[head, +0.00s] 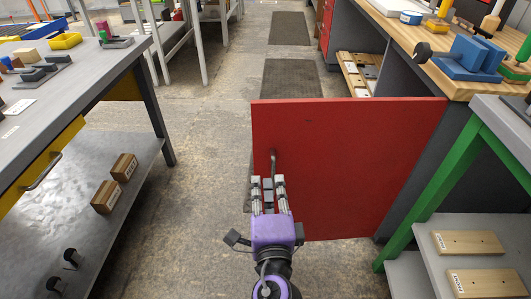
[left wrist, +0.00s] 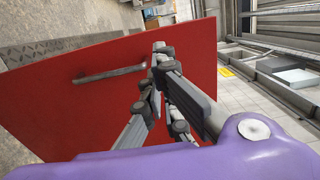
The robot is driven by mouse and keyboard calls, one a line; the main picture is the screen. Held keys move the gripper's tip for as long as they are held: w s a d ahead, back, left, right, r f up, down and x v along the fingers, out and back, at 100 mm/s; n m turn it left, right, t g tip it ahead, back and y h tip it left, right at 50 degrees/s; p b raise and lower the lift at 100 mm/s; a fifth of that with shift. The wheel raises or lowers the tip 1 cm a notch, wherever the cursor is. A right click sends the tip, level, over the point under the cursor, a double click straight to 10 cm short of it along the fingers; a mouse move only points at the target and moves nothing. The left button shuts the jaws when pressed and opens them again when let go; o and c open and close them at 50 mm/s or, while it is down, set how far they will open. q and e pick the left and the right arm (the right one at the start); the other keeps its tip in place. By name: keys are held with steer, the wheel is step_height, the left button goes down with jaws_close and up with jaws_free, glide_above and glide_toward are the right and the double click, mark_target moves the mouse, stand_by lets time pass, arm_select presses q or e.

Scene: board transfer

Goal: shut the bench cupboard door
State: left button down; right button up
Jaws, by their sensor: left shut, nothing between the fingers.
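The red cupboard door (head: 345,160) stands wide open, sticking out from the wooden-topped bench (head: 410,32) into the aisle. Its bar handle (head: 274,162) is near the door's left edge. My left gripper (head: 268,182) is shut and empty, in front of the door face just below the handle. In the left wrist view the door (left wrist: 50,105) fills the left and middle, with the handle (left wrist: 110,73) left of the fingers (left wrist: 160,60). I cannot tell whether the fingers touch the door. My right gripper is not in view.
A grey bench (head: 75,75) with wooden blocks (head: 114,196) on its lower shelf stands at the left. A green-legged table (head: 440,185) stands close on the right, beside the door. Boards (head: 357,75) show inside the cupboard. The aisle floor (head: 205,130) left of the door is clear.

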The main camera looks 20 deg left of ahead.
mark_target(264, 140)
arm_select(q)
steer(key=x, duration=1.3)
